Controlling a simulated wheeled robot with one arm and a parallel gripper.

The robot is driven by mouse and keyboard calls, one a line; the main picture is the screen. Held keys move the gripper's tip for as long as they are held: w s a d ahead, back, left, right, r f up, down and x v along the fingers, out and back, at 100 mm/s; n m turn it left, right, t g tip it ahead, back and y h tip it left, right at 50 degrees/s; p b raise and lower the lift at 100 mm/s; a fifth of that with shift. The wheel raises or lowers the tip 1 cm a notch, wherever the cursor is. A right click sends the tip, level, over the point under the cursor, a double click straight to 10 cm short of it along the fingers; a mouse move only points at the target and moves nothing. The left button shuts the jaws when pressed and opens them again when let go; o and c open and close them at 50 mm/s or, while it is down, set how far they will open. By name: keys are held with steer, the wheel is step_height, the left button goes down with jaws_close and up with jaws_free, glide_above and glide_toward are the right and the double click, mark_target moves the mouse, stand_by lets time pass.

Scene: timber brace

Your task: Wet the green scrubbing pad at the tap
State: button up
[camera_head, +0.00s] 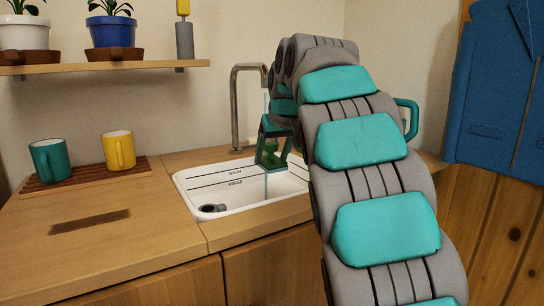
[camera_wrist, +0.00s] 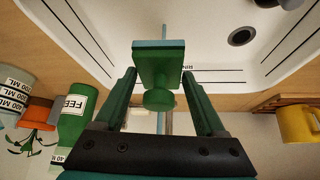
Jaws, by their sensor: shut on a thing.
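My gripper (camera_head: 272,152) is shut on the green scrubbing pad (camera_wrist: 158,62), a block with a round knob, and holds it over the white sink (camera_head: 290,188). In the wrist view the pad sits between my green fingers (camera_wrist: 160,82), with its knob toward the palm. The grey tap (camera_head: 236,105) arches over the sink's back edge. A thin bluish water stream (camera_head: 266,185) falls from its spout beside or behind the pad. I cannot tell whether the water touches the pad. My arm hides the sink's right part.
A teal mug (camera_head: 48,160) and a yellow mug (camera_head: 118,150) stand on a slatted wooden rack left of the sink. A dark brown patch (camera_head: 90,222) marks the clear counter in front. A shelf (camera_head: 150,65) with potted plants hangs above. A blue garment (camera_head: 505,90) hangs right.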

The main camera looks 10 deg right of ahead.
mark_target(274, 163)
steer(key=shift+s, duration=0.1)
steer(key=shift+s+f+b, duration=0.1)
steer(key=shift+s+b, duration=0.65)
steer(key=shift+s, duration=0.65)
steer(key=shift+s+a+b, duration=0.1)
steer(key=shift+s+b, duration=0.7)
steer(key=shift+s, duration=1.75)
steer(key=s+r+p, duration=0.1)
steer(key=s+r, duration=0.3)
steer(key=s, duration=0.1)
steer(key=shift+r, duration=0.15)
